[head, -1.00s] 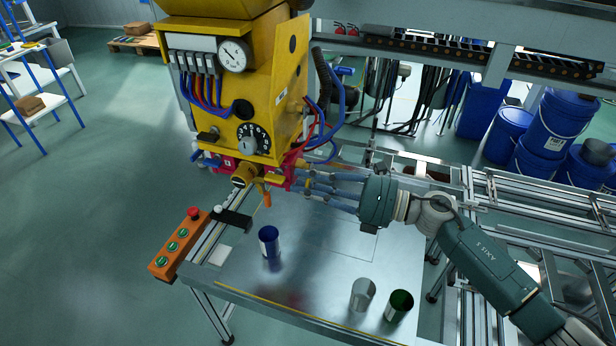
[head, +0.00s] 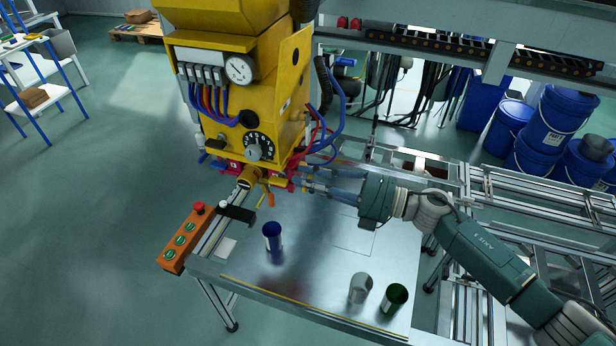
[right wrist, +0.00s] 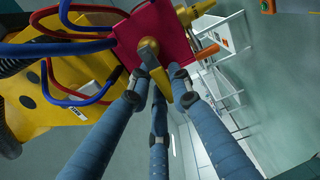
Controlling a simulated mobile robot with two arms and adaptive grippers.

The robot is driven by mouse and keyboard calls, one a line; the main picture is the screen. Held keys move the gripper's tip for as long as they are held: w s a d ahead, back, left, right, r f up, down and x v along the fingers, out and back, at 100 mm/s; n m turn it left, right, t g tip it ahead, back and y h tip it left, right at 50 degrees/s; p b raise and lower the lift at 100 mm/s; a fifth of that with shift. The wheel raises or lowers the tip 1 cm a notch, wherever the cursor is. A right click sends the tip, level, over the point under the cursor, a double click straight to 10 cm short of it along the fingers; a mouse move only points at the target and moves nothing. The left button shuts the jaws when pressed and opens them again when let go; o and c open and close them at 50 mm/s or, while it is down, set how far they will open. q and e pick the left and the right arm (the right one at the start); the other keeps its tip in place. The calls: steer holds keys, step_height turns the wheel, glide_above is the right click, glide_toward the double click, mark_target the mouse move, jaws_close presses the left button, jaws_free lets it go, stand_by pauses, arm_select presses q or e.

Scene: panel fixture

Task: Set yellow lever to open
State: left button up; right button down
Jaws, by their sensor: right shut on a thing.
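The yellow lever (right wrist: 187,91) shows in the right wrist view, in front of a magenta block (right wrist: 155,28) with a brass-coloured round pivot (right wrist: 149,48). My right gripper (right wrist: 163,78) has its blue fingers closed around the lever below that pivot. In the head view my right gripper (head: 297,179) reaches in from the right to the magenta block under the yellow machine (head: 270,105). The fingers and machine hide most of the lever there, so its exact angle is hard to tell. My left gripper is not in view.
An orange handle (head: 270,200) hangs close to the gripper. A blue can (head: 272,237), a grey can (head: 360,288) and a green can (head: 394,298) stand on the metal table (head: 310,270). An orange button box (head: 184,237) is at its left edge. Hoses (head: 327,130) hang above the fingers.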

stand_by(0.4)
steer(key=c, duration=1.5)
jaws_free()
steer(key=shift+c, duration=0.2)
steer(key=shift+d, duration=0.1)
steer(key=v, duration=1.2)
steer(key=shift+w+r, duration=0.1)
